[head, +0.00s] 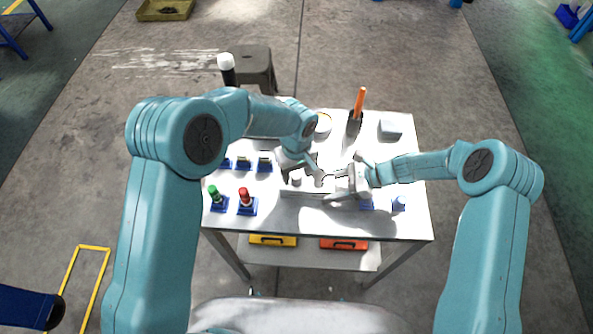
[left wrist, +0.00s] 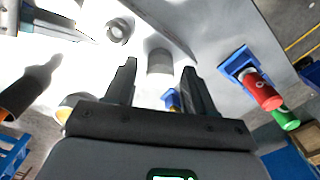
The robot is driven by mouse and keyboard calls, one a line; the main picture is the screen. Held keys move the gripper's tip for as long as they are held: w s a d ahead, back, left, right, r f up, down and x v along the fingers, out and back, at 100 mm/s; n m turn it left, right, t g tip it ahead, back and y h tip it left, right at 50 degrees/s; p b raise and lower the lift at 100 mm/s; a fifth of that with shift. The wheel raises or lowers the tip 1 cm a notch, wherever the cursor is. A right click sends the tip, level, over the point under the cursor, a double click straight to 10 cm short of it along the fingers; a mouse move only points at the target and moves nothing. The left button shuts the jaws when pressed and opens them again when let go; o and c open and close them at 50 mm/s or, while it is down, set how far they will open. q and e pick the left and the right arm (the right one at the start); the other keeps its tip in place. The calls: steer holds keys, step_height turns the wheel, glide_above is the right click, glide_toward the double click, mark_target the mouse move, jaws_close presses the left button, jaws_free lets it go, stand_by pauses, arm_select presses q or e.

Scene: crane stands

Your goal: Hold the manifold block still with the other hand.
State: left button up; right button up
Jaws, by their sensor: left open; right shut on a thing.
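The manifold block (head: 309,190) is a pale, long block near the middle of the white table, with a grey cylinder (left wrist: 160,62) and a ring-shaped port (left wrist: 118,29) showing in the left wrist view. My right gripper (head: 336,184) is shut at the block's right end and appears to grip it; the contact is partly hidden. My left gripper (head: 303,171) is open and empty above the block. In the left wrist view its two fingers (left wrist: 160,82) stand apart, with the grey cylinder beyond and between them.
A green-topped piece (head: 214,196) and a red-topped piece (head: 244,196) stand in blue bases at the left front. Blue holders (head: 243,163) line up behind them.

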arm_select(q)
jaws_close()
steer(key=m, duration=0.5)
steer(key=shift+m, duration=0.3)
steer(key=shift+m, duration=0.6)
steer(key=m, duration=0.3)
steer(key=shift+m, duration=0.3)
steer(key=m, duration=0.3)
steer(key=shift+m, duration=1.1)
